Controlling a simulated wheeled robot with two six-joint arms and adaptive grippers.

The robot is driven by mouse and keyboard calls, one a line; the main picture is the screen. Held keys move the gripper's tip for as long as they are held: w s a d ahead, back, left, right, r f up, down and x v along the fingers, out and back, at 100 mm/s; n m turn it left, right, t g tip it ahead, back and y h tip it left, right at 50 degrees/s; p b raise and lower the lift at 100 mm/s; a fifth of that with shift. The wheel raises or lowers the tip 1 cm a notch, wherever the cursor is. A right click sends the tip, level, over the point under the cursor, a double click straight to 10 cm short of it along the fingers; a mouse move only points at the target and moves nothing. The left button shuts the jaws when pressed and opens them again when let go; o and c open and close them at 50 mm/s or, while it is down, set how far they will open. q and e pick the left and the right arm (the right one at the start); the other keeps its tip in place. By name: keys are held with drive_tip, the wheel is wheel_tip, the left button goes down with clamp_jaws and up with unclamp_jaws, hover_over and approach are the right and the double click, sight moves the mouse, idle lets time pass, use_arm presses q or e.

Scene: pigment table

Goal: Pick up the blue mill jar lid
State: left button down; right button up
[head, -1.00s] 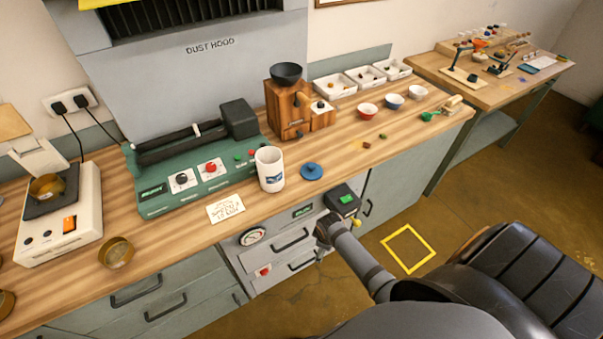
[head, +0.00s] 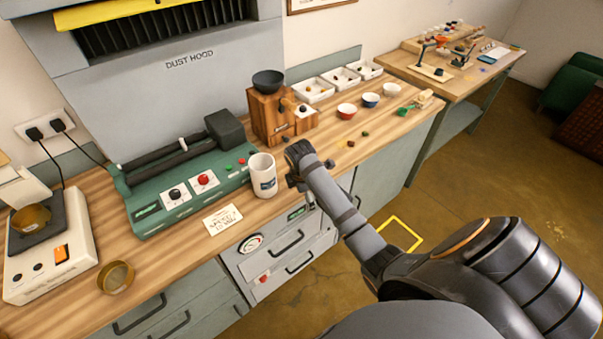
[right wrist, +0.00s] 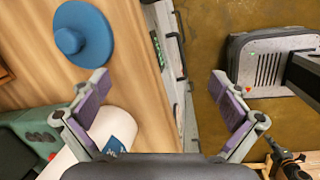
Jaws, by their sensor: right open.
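The blue mill jar lid (right wrist: 82,38) lies flat on the wooden counter, knob up, at the upper left of the right wrist view. In the head view my right arm hides it. The white jar (head: 263,176) with a blue label stands upright beside that spot; part of it shows in the right wrist view (right wrist: 112,125). My right gripper (right wrist: 160,80) is open and empty, its fingers spread either side of the counter's front edge, with the lid off to the left. In the head view the gripper (head: 298,165) is just right of the jar. My left gripper is not in view.
The green roller machine (head: 185,190) is left of the jar, with a paper card (head: 222,218) in front. A wooden grinder (head: 270,115) stands behind. Small bowls (head: 346,110) are to the right. Drawers (head: 285,250) are below the counter edge.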

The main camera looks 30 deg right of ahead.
drive_tip(key=w+d+r+n, duration=0.1)
drive_tip(key=w+r+n, duration=0.1)
drive_tip(key=r, duration=0.1)
drive_tip(key=w+d+r+n, duration=0.2)
drive_tip(key=w+r+n, duration=0.1)
drive_tip(key=w+d+r+n+g, duration=0.1)
drive_tip(key=w+d+r+n, duration=0.1)
drive_tip(key=w+r+n, duration=0.1)
drive_tip(key=shift+r, duration=0.25)
drive_tip(key=f, duration=0.3)
drive_tip(key=f+p, duration=0.1)
drive_tip(key=shift+w+d+f, duration=0.2)
drive_tip(key=shift+w+d, duration=0.05)
drive_tip(key=shift+a+f+p, duration=0.15)
drive_tip(key=shift+f+p, duration=0.2)
drive_tip(key=f, duration=0.4)
drive_tip(key=shift+w+f+p, duration=0.3)
drive_tip(key=shift+p, duration=0.05)
drive_tip(key=c, duration=1.4)
drive_tip(key=shift+s, duration=0.35)
clamp_jaws()
